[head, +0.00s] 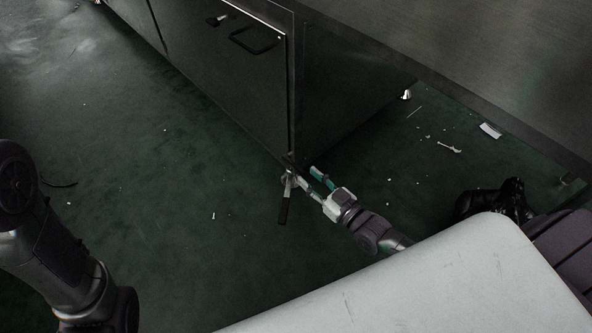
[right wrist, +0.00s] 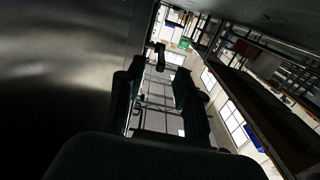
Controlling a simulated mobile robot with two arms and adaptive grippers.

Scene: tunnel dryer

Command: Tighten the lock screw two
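A lock screw (head: 288,181) with a small bright metal body sits at the bottom corner of the dark cabinet. Its black handle (head: 284,207) points down toward the floor. I cannot tell whether this is screw two. My right gripper (head: 308,178) is just to the right of the screw, its fingers spread apart and pointing at the corner. In the right wrist view the two dark fingers (right wrist: 160,88) are also apart, and I see nothing clearly gripped. Whether a fingertip touches the screw is unclear. My left gripper is outside the picture.
The cabinet (head: 225,60) has a black door handle (head: 254,40) and a bright foot (head: 406,95) at its far corner. Small scraps and a white piece (head: 490,130) lie on the dark green floor (head: 150,190). The floor left of the cabinet is mostly clear.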

